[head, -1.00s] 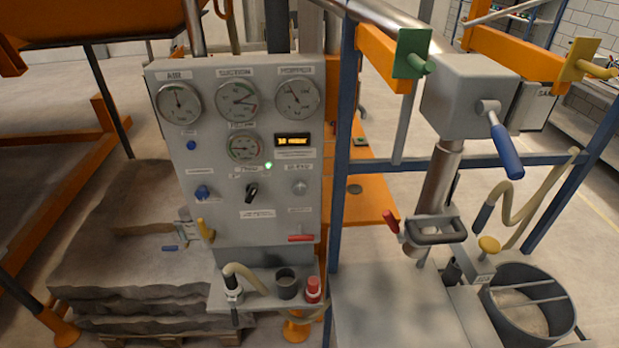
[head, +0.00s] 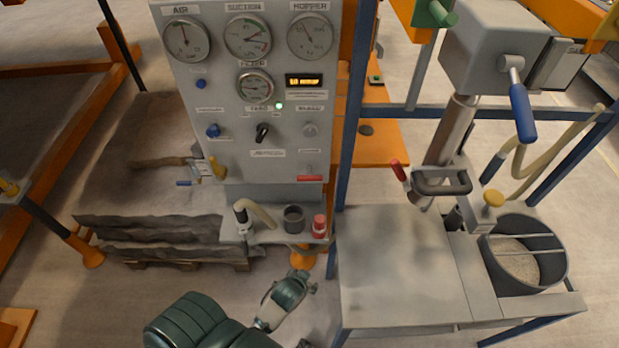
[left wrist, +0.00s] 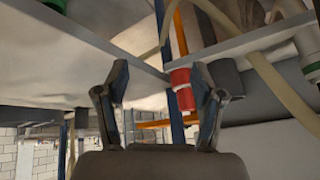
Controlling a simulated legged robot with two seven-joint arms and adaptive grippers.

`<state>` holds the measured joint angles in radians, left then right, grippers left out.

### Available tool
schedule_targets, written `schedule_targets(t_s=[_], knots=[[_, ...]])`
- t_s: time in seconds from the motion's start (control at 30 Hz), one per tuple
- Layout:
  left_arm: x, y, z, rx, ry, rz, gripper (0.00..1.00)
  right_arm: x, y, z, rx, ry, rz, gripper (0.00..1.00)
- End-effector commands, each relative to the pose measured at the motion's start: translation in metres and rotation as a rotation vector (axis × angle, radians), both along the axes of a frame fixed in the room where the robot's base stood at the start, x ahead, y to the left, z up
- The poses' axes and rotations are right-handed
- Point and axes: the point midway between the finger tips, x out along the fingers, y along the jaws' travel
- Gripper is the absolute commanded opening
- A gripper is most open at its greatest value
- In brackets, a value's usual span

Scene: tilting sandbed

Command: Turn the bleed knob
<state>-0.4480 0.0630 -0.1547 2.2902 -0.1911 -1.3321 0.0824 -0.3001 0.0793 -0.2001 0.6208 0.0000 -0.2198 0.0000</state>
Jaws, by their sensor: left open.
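The bleed knob (head: 310,130) is a small grey round knob at the lower right of the grey panel (head: 200,150), in the head view. Its small label above is hard to read. My left gripper (head: 300,284) is low in the head view, below the small shelf and well below the knob, not touching the panel. In the left wrist view my left gripper (left wrist: 160,85) has its two fingers apart with nothing between them. The bleed knob does not show there. My right gripper is in neither view.
A red handle (head: 310,179) sits under the knob. A blue post (head: 354,110) and grey table (head: 395,300) stand right of the panel.

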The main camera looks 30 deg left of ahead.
Motion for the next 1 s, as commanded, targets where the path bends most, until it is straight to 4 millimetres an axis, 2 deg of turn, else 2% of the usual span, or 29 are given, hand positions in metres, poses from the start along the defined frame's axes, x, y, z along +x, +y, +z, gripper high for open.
schedule_targets(t_s=[0.03, 0.07, 0.1, 0.17, 0.2, 0.3, 0.4, 0.5, 0.67, 1.0], knots=[[0.031, 0.005, 0.056, 0.020, -0.150, 0.068, 0.68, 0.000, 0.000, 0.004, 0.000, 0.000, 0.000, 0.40], [0.047, 0.010, 0.085, 0.036, -0.238, 0.112, 0.68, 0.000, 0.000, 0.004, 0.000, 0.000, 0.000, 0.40], [0.066, 0.016, 0.123, 0.054, -0.357, 0.171, 0.68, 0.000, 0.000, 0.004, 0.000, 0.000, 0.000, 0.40], [0.089, 0.025, 0.178, 0.076, -0.533, 0.256, 0.68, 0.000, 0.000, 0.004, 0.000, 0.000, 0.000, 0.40], [0.100, 0.030, 0.212, 0.089, -0.642, 0.304, 0.68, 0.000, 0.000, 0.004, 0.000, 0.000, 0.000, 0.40], [0.114, 0.039, 0.281, 0.115, -0.865, 0.398, 0.68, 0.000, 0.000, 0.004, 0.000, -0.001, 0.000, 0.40], [0.117, 0.044, 0.324, 0.134, -1.000, 0.450, 0.68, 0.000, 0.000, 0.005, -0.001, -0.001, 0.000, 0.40], [0.118, 0.047, 0.341, 0.145, -1.055, 0.469, 0.68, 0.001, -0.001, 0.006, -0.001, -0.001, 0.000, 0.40], [0.134, 0.057, 0.345, 0.151, -1.062, 0.468, 0.68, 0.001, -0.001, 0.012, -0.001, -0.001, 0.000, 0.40], [0.202, 0.099, 0.346, 0.154, -1.057, 0.467, 0.68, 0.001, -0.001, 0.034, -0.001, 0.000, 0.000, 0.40]])
